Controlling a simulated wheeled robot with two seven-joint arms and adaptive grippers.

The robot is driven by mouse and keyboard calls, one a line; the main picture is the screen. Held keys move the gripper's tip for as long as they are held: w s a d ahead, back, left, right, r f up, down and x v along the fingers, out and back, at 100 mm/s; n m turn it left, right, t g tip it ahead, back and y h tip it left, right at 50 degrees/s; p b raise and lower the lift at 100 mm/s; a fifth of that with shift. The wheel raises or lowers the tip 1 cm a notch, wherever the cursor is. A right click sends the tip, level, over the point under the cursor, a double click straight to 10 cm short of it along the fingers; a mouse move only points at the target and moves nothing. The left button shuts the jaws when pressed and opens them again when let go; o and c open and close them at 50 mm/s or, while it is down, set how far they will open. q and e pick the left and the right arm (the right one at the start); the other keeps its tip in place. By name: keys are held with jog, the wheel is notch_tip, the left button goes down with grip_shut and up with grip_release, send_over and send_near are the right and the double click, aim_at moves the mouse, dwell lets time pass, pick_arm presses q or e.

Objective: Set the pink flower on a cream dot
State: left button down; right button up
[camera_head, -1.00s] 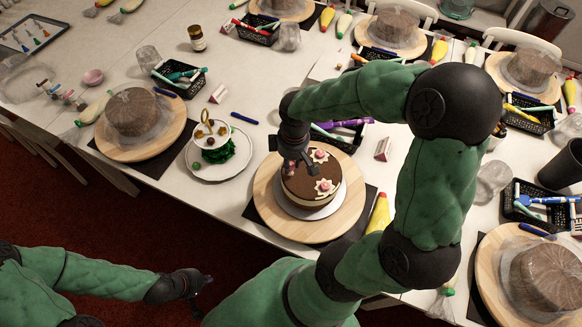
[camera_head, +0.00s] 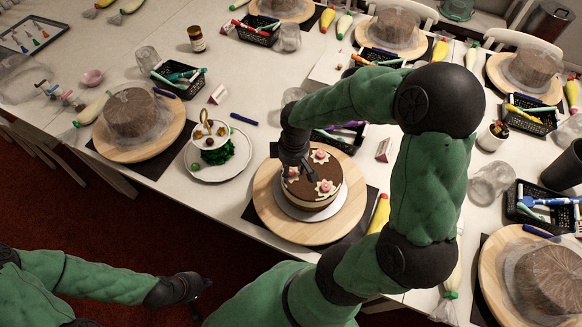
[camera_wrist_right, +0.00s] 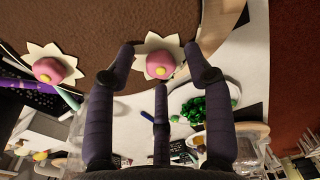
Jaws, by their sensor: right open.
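The chocolate cake (camera_head: 305,193) stands on a white board on a round wooden turntable (camera_head: 268,205). Its top carries cream, star-shaped dots. In the right wrist view one pink flower (camera_wrist_right: 160,66) with a yellow centre sits on a cream dot (camera_wrist_right: 152,44), between the spread fingers of my right gripper (camera_wrist_right: 160,62). A second pink flower (camera_wrist_right: 48,70) rests on another cream dot to the left. In the head view my right gripper (camera_head: 300,172) is over the cake's left part and partly hides it. My left gripper (camera_head: 203,297) hangs low in front of the table, its fingers apart.
A white plate (camera_head: 199,170) with green decoration and a small tiered stand lies left of the cake. Covered cakes on turntables (camera_head: 130,115), pen baskets (camera_head: 180,79) and piping bags stand around. A yellow-and-red piping bag (camera_head: 380,212) lies close right of the turntable.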

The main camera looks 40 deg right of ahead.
aim_at(294, 172)
jog(key=shift+r, duration=0.1)
notch_tip(294, 172, up, 12)
jog(key=p, duration=0.3)
jog(key=shift+s+d+p, duration=0.25)
jog(key=shift+p, duration=0.05)
dwell(0.4)
